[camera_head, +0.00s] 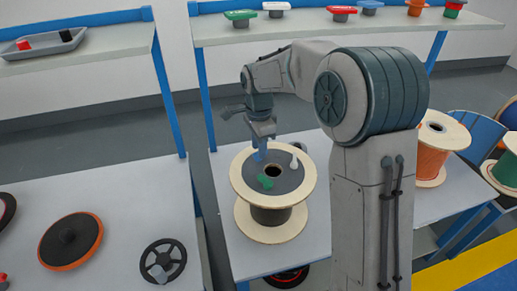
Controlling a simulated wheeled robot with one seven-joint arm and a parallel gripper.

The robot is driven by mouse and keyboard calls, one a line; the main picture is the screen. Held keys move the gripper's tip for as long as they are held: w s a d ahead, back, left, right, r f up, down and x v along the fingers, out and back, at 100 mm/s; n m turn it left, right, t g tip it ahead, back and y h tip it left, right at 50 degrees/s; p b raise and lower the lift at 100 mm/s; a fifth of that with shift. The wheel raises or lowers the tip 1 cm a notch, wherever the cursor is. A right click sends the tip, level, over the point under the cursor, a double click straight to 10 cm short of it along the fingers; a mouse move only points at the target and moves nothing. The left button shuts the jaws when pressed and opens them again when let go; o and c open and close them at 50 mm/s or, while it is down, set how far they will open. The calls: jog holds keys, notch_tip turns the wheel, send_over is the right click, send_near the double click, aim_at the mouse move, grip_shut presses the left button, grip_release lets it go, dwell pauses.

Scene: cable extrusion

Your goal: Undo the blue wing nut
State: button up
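A cable spool (243,181) with pale flanges and a dark grey top disc stands upright on the table. The blue wing nut (258,156) is on the left rear part of the disc, directly under my gripper and partly hidden by it. My gripper (261,141) points down at the blue wing nut, very close to it. Whether the fingers are open or shut on the nut is too small to tell. A green wing nut (266,182) lies at the front of the disc. A white wing nut (294,162) stands at its right.
A black handwheel (163,260) and an orange-rimmed disc (71,240) lie on the left table. A rear shelf (340,28) holds several coloured parts, and a grey tray (45,44) is at the back left. An orange spool (433,147) stands right of my arm.

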jog(key=shift+f, duration=0.55)
grip_shut()
